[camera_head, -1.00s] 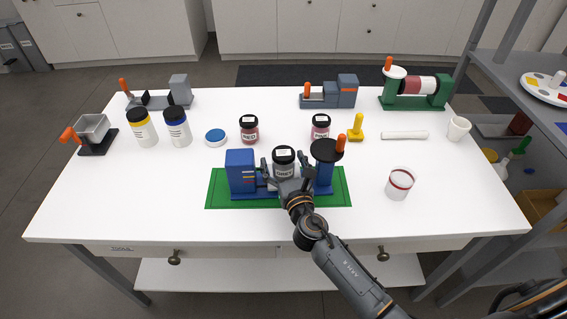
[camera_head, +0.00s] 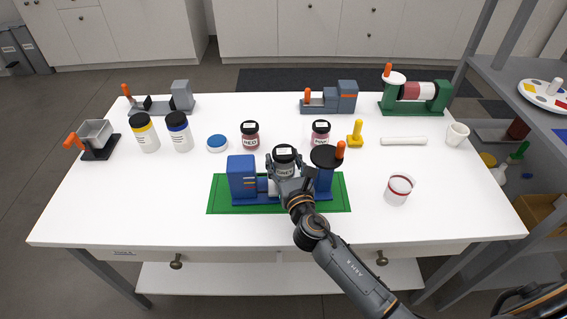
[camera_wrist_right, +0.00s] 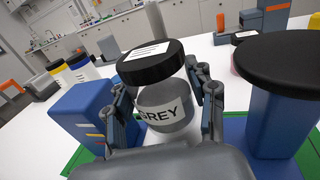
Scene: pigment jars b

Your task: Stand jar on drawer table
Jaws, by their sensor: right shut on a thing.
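A clear jar with a black lid and a GREY label (camera_head: 284,169) is in the blue machine on the green mat (camera_head: 222,205), between its blue block (camera_head: 241,176) and its black-topped post (camera_head: 324,170). My right gripper (camera_head: 285,175) is shut on the jar, with a finger on each side. The jar and fingers also show in the right wrist view (camera_wrist_right: 165,108), where the jar looks slightly tilted. Whether its base touches the machine is hidden. The white drawer table (camera_head: 120,205) carries all this. My left gripper is not in view.
A white cup with a red band (camera_head: 398,189) stands to the right. The table's front left and front right are bare.

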